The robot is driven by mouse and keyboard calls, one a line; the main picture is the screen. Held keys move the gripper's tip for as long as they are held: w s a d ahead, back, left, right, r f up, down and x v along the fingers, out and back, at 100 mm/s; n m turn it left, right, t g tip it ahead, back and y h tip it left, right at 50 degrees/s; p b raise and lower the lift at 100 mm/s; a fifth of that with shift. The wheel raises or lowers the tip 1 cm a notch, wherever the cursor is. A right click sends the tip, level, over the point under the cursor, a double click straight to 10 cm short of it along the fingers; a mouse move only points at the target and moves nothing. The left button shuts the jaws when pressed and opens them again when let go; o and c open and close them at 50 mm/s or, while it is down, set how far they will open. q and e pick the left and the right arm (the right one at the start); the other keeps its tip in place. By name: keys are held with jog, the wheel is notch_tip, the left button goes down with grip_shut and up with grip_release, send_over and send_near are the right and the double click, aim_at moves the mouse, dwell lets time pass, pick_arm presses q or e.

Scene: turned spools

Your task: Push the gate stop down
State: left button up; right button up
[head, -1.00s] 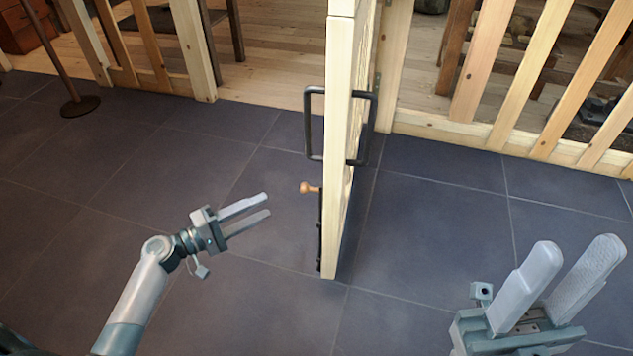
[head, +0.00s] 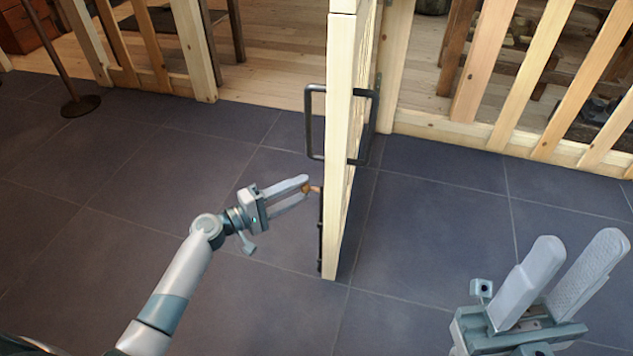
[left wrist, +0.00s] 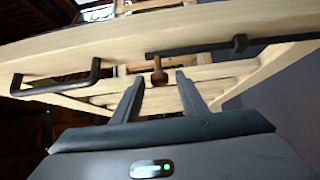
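The gate (head: 341,150) is a pale wooden leaf standing edge-on in the middle of the head view. The gate stop is a dark rod (head: 320,235) on the gate's left face with a small wooden knob (head: 317,189) at its top. In the left wrist view the knob (left wrist: 158,76) shows ahead of the fingers, about midway between them. My left gripper (head: 305,188) is open, its fingertips at the knob; the head view does not show clearly whether they touch it. My right gripper (head: 580,250) is open and empty at the lower right, apart from the gate.
Black handles (head: 315,122) stick out from both gate faces above the knob; one also shows in the left wrist view (left wrist: 55,82). A slatted wooden fence (head: 440,125) runs behind the gate.

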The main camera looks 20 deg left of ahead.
pick_arm(q)
jog(key=x, duration=0.6)
jog(key=shift+c, duration=0.3)
jog(key=shift+b, duration=0.3)
grip_shut()
